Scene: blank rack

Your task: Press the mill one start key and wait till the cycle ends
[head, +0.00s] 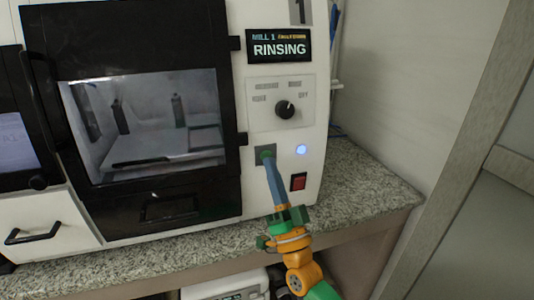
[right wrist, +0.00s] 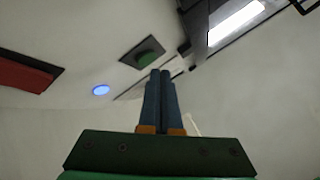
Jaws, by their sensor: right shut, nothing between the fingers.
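Mill one (head: 235,205) is a white machine with a dark-framed window door, and its display (head: 279,47) reads "MILL 1" and "RINSING". The green start key (head: 266,154) sits on a dark square plate on the front panel. It also shows in the right wrist view (right wrist: 149,58). My right gripper (head: 268,163) is shut and empty, its blue fingers pointing up at the key. In the right wrist view the fingertips (right wrist: 160,73) are just below the key; I cannot tell whether they touch it. My left gripper is not in view.
A round blue light (head: 302,150) glows beside the key, with a red switch (head: 298,182) below it. A black knob (head: 285,109) is above. The granite counter (head: 365,185) is clear right of the mill, up to a wall.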

